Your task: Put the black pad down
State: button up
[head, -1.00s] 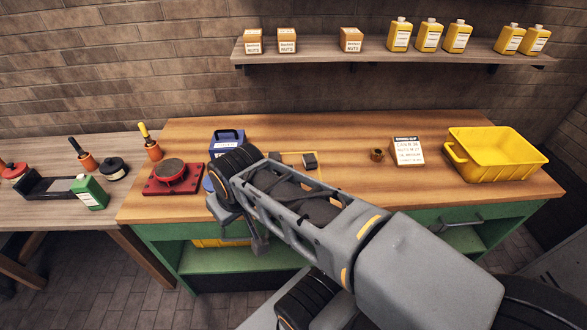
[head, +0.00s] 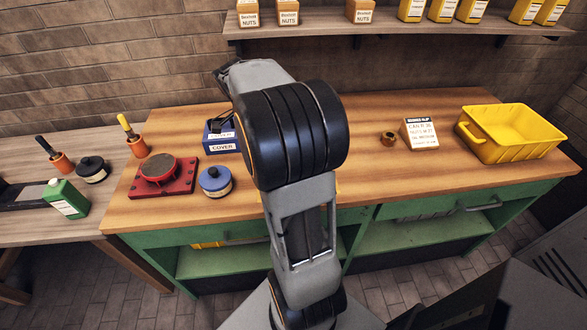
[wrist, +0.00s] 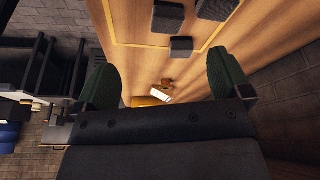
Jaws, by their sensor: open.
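Three dark block-like pads lie on the wooden bench in the wrist view: one at the top (wrist: 168,17), one nearer my gripper (wrist: 181,48), and one at the top right (wrist: 215,9). I cannot tell which is the task's black pad. Thin yellow lines (wrist: 128,45) mark the bench around them. My gripper (wrist: 160,66) is open, with its green-padded fingers wide apart and nothing between them. The pads are beyond the fingertips, apart from them. In the head view my arm hides the pads and the gripper.

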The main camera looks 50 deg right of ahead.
jog(key=d+f+m, duration=0.1)
jog(key=d+f, duration=0.1)
jog(key=f, duration=0.1)
jog(key=s+d+f+m+g, duration=0.1)
jog(key=d+f, duration=0.1)
jog(key=f, duration=0.1)
jog(key=d+f+m, duration=0.2)
jog(key=d+f, duration=0.1)
jog(key=shift+s+f, duration=0.15)
jog(key=shift+s, duration=0.25)
jog(key=shift+p+x, duration=0.4)
jog(key=shift+x, duration=2.7)
jog(key=shift+w, duration=0.1)
jog(key=shift+c, duration=0.4)
jog(key=c, duration=1.1)
jog(key=shift+o, duration=0.2)
